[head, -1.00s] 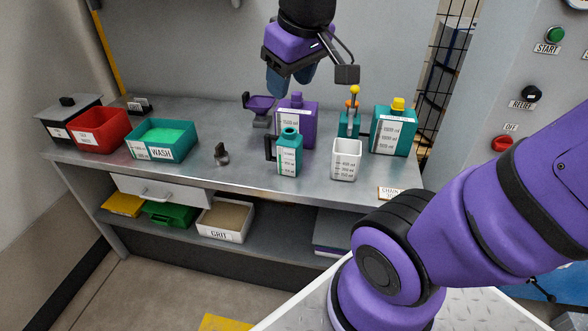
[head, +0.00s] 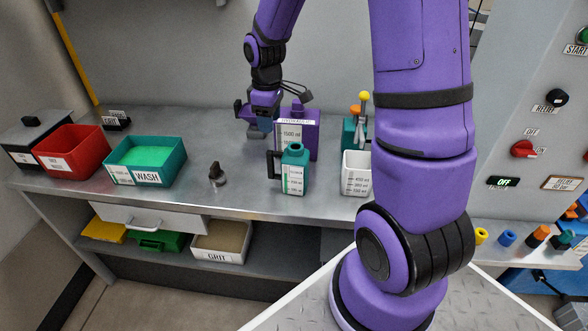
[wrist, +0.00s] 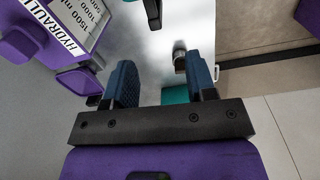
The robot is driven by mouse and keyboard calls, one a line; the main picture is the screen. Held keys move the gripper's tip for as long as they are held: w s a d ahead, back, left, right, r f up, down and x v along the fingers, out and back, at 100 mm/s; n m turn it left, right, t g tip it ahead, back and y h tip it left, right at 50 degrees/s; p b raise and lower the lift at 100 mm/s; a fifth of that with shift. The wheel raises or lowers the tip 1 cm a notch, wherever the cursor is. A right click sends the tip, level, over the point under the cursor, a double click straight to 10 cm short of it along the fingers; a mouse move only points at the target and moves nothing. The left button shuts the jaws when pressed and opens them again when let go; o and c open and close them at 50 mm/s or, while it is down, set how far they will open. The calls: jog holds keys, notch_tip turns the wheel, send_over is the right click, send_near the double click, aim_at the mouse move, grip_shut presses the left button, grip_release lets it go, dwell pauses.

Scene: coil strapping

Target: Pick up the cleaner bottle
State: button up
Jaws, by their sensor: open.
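The cleaner bottle appears to be the teal jug (head: 295,172) with a black handle on its left and a white label too small to read surely. It stands upright near the front of the steel bench. My gripper (head: 262,127) is open and points down, behind and left of the jug, apart from it. In the wrist view my gripper (wrist: 160,88) has nothing between its fingers. A black handle (wrist: 152,12), likely the jug's, shows at the top edge there; the jug itself is mostly out of that view.
A purple hydraulic jug (head: 312,135) stands close to the gripper's right, also in the wrist view (wrist: 75,25). A white measuring cup (head: 356,175) is right of the teal jug. A dark knobbed object (head: 216,174) and the teal WASH tub (head: 175,168) are left.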

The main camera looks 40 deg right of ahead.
aim_at(271, 151)
jog(key=f, duration=0.3)
jog(key=shift+w+d, duration=0.25)
jog(key=shift+w, duration=0.15)
notch_tip(271, 151, down, 5)
jog(key=shift+f, duration=0.2)
jog(key=shift+w+d+f, duration=0.1)
jog(key=shift+w+f, duration=0.05)
jog(key=shift+f, duration=1.1)
jog(key=shift+w+f, duration=0.15)
jog(key=shift+f, duration=1.1)
grip_shut()
